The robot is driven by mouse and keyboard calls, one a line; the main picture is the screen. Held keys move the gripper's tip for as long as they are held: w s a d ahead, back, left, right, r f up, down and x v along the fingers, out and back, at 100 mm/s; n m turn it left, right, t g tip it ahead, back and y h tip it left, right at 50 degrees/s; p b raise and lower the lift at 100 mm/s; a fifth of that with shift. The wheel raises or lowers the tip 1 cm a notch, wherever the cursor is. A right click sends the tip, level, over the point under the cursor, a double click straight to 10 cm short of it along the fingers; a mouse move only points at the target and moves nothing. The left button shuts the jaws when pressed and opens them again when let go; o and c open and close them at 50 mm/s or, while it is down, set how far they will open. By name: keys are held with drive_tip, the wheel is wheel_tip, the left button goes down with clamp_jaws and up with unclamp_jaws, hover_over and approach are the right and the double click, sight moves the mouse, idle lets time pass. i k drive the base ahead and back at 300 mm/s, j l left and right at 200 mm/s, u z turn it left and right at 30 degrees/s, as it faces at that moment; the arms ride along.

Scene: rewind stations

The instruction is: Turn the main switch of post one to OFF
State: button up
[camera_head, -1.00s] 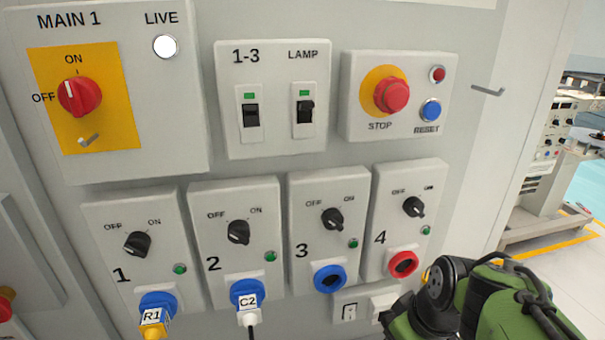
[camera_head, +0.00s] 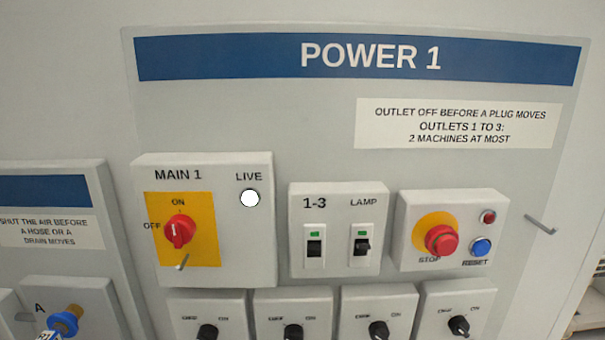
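The main switch (camera_head: 180,231) is a red rotary knob on a yellow plate (camera_head: 205,256), in the grey box marked MAIN 1 (camera_head: 242,270). ON is printed above the knob and OFF to its left. The white mark on the knob points up, at ON. A small metal hasp (camera_head: 181,263) sticks out just below the knob. The white LIVE lamp (camera_head: 250,198) at the right of the box looks lit. My gripper is not in view.
Right of the box are breakers marked 1-3 (camera_head: 314,248) and LAMP (camera_head: 362,247), then a red STOP button (camera_head: 441,240) and a blue RESET button (camera_head: 481,247). Black outlet knobs (camera_head: 293,331) line the bottom edge. A hook (camera_head: 541,225) juts out at the right.

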sight(180, 229)
drive_tip(key=j+u, duration=0.1)
drive_tip(key=u, duration=0.25)
drive_tip(key=k+j+u, duration=0.1)
drive_tip(key=u, duration=0.25)
drive_tip(key=j+u, duration=0.2)
drive_tip(key=u, duration=0.15)
